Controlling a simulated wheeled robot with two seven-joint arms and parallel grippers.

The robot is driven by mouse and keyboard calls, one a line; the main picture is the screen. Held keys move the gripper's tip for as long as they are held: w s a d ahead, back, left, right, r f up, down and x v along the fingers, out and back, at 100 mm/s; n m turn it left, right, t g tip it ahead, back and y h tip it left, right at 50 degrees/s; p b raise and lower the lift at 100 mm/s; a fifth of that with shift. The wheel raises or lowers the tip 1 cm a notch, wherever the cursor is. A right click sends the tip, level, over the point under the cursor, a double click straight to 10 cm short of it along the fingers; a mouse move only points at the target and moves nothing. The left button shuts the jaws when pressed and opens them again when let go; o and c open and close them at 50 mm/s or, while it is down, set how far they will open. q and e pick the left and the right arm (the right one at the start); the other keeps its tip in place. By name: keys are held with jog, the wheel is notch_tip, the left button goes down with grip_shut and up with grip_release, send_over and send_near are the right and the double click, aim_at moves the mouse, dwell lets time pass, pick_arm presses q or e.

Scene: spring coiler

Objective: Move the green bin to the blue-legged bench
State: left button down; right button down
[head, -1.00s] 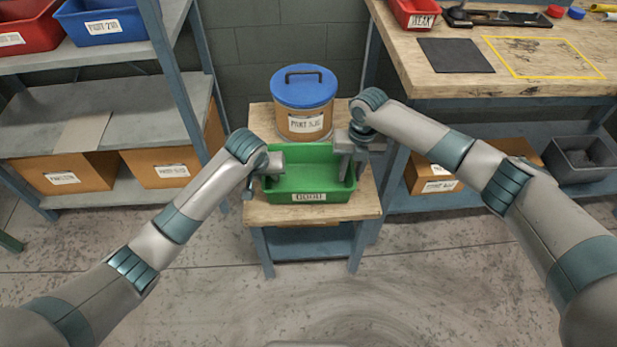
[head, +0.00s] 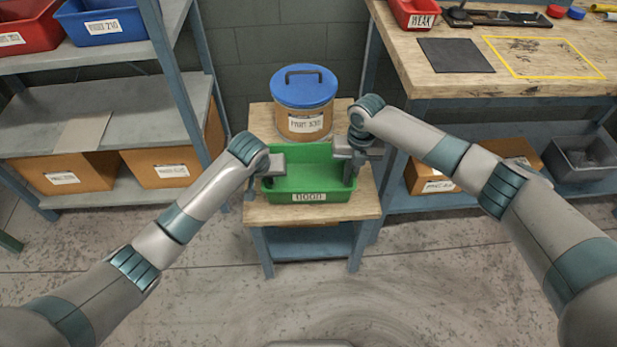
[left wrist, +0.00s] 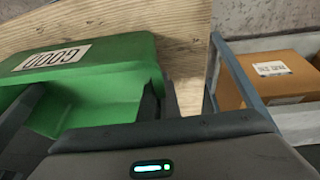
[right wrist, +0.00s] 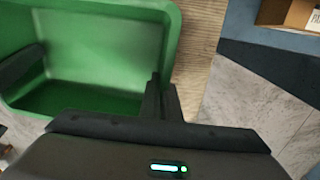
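The green bin (head: 285,197) stands upright on a small wooden-topped stand (head: 262,214), with a white label on its front. It also shows in the left wrist view (left wrist: 105,75) and the right wrist view (right wrist: 100,45). My left gripper (head: 262,182) is at the bin's left side wall, its fingers close together around the rim. My right gripper (head: 352,165) is at the right side wall, one finger inside and one outside, shut on the rim. The wooden-topped workbench with blue-grey legs (head: 425,82) is at the right, higher than the stand.
A blue-lidded tub (head: 304,120) stands right behind the bin. On the bench lie a dark mat (head: 455,55), an empty yellow-outlined area (head: 545,58) and a red bin (head: 415,14). Shelving (head: 90,115) is at the left. The floor in front is clear.

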pick_arm(q)
jog(key=shift+r, duration=0.15)
pick_arm(e)
jog(key=shift+r, duration=0.2)
